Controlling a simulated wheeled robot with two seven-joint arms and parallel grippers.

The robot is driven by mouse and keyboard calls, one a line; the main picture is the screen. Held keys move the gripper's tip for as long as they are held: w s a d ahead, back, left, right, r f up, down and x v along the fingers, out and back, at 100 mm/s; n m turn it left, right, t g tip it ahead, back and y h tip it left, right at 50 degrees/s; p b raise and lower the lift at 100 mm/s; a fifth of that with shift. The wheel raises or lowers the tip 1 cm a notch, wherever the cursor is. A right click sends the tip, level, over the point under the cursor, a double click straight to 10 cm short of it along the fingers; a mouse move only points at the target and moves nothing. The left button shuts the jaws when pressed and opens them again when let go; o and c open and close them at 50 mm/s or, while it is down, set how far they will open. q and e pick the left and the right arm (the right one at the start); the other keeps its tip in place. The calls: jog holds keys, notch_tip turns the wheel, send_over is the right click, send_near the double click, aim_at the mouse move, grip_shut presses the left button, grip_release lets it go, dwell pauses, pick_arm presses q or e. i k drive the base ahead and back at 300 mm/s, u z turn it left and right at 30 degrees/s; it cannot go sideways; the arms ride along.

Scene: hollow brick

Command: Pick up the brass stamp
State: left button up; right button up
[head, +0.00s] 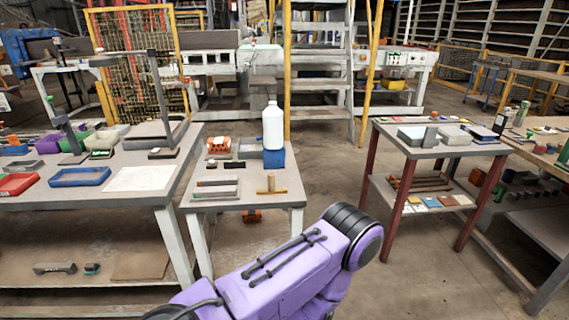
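A small brass-coloured, T-shaped piece, which looks like the brass stamp (271,185), stands near the front right of the small middle table (246,203). It is in plain view and nothing touches it. One of my purple arms reaches up from the bottom, in front of the table and to its right. Neither of my grippers is in view, so I cannot see whether they are open or shut.
A white bottle (273,126) and a blue box (275,158) are behind the stamp. A grey channel-shaped block (215,189) lies to its left. A larger workbench (190,157) with trays stands left; a red-legged table (432,150) stands right. Open floor lies between the tables.

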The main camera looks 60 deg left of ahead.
aim_at(271, 190)
jog(key=u, duration=0.4)
jog(key=i, duration=0.8)
jog(key=u, duration=0.65)
